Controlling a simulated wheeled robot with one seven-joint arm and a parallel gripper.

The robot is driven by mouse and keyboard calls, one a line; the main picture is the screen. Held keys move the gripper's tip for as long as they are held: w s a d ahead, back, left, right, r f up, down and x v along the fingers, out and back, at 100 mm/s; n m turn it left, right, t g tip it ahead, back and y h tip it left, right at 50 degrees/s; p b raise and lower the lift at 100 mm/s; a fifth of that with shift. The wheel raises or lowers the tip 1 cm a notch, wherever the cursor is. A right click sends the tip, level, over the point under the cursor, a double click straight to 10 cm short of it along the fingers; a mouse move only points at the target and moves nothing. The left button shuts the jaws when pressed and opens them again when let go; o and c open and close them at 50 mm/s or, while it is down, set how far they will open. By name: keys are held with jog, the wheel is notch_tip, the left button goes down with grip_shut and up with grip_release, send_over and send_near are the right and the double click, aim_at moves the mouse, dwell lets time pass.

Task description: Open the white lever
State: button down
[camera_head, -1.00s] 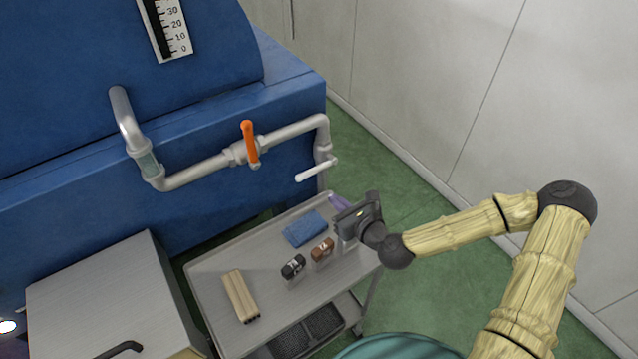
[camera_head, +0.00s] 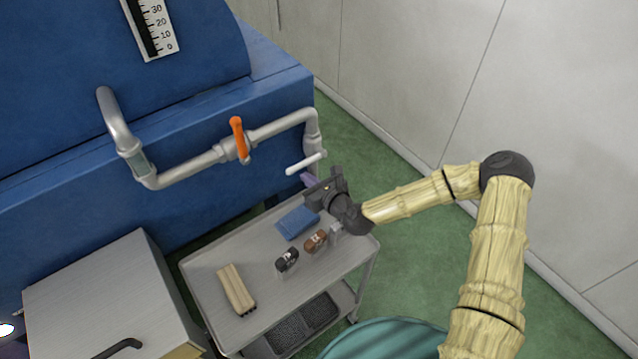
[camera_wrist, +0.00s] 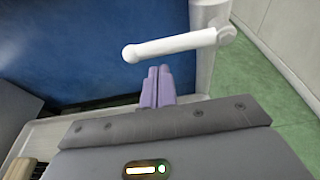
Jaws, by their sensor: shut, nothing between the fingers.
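The white lever (camera_head: 305,164) sits at the lower end of the grey pipe's right-hand downward bend, on the blue tank's side. It points left and slightly down from its pivot. In the wrist view the white lever (camera_wrist: 178,45) runs across the top, its rounded free end at left and its pivot at right. My gripper (camera_head: 308,180) is just below the lever, over the cart's back right corner. In the wrist view its two purple fingers (camera_wrist: 157,88) are together with nothing between them, and they point toward the lever. A small gap seems to separate them.
An orange handle (camera_head: 239,138) stands on the same pipe, left of the lever. The grey cart (camera_head: 205,268) below holds a blue cloth (camera_head: 297,222), two small jars and wooden sticks (camera_head: 236,290). A grey cabinet (camera_head: 95,290) stands left. Green floor is open at right.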

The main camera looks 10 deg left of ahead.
jog(key=shift+w+a+f, duration=0.2)
jog(key=shift+w+a, duration=0.2)
jog(key=shift+a, duration=0.05)
jog(key=shift+d, duration=0.1)
